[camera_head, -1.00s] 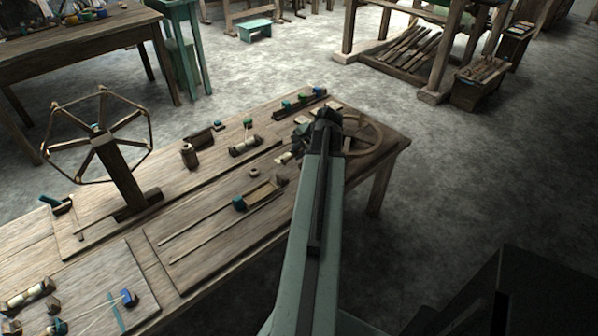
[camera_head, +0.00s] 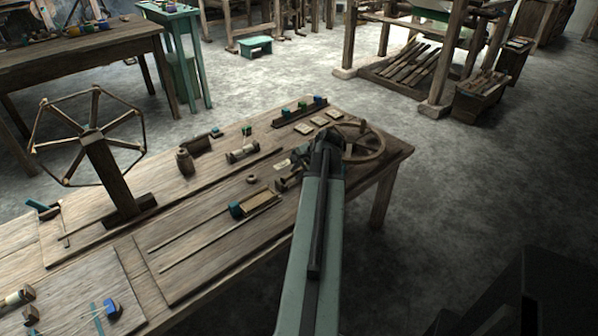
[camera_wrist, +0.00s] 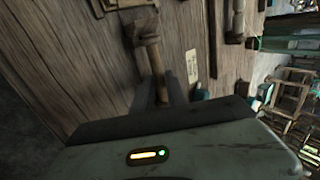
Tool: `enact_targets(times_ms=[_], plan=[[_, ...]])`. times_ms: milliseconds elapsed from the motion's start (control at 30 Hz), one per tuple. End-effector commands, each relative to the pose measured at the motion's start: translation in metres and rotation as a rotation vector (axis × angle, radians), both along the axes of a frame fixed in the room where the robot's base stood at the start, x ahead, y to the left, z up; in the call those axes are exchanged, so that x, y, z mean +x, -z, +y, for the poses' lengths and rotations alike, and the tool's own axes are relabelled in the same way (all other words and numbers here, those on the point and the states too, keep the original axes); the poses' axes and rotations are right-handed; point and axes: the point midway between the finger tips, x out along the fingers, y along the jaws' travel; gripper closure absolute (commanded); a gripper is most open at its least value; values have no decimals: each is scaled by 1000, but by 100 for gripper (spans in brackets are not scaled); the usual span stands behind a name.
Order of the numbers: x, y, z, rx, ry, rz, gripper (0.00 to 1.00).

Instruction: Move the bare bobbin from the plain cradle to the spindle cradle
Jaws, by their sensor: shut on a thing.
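In the wrist view a bare wooden bobbin (camera_wrist: 147,40) with a wide flange extends from between the two fingers of my gripper (camera_wrist: 158,92). The gripper is shut on it. Its lower part is hidden between the fingers. In the head view my gripper (camera_head: 322,142) is over the right end of the bench, beside the wooden wheel (camera_head: 375,148); my arm hides most of what it holds. A small dark wooden holder (camera_head: 288,183) lies just left of my arm. I cannot tell for certain which holder is the plain cradle or the spindle cradle.
A pale-wound bobbin (camera_head: 242,153) lies in a holder on the bench. A rack of coloured spools (camera_head: 299,110) and several pale cards (camera_head: 318,121) stand behind my gripper. A pale label (camera_wrist: 191,65) lies beside it. A shuttle-like tray (camera_head: 261,198) lies nearer.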

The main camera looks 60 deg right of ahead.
Motion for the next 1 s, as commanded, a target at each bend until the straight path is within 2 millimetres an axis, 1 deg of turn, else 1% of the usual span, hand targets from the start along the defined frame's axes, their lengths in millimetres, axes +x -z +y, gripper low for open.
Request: enact_targets(times_ms=[33,67,333,367,400,433,767,867,1000], plan=[[0,7,-1,-1,1,0,100],[0,8,-1,-2,1,1,100],[-1,7,-1,-2,3,1,100],[-1,7,-1,-2,3,1,77],[-1,7,-1,-2,3,1,66],[-1,7,-1,-2,3,1,58],[-1,6,-1,-1,2,0,57],[-4,-1,0,-1,2,0,57],[-15,-21,4,-1,4,0,57]])
